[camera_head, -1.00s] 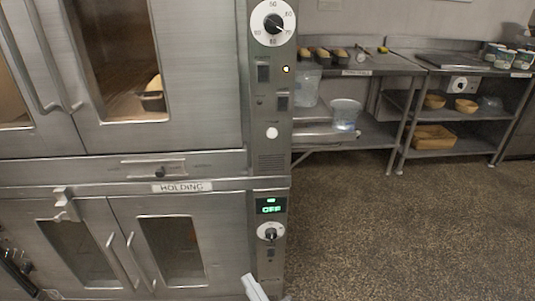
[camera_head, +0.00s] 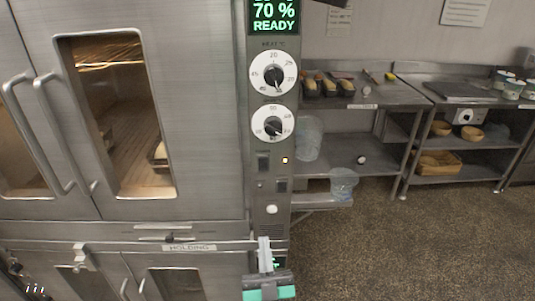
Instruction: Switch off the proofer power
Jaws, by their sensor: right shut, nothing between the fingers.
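The proofer (camera_head: 215,140) is the steel cabinet with two glass doors on the left. Its control column (camera_head: 253,120) carries a lit green display (camera_head: 275,18) reading "70 % READY" and two round dials. The labels are too small to read. My right gripper (camera_head: 264,243) is shut and empty, pointing up in front of the lower column, below both switches and apart from them. My left gripper is out of view.
A lower cabinet labelled "HOLDING" (camera_head: 190,247) sits beneath; my gripper partly hides its panel. Steel tables (camera_head: 345,98) with pans, tubs and baskets stand behind to the right. The floor (camera_head: 400,250) right of the column is clear.

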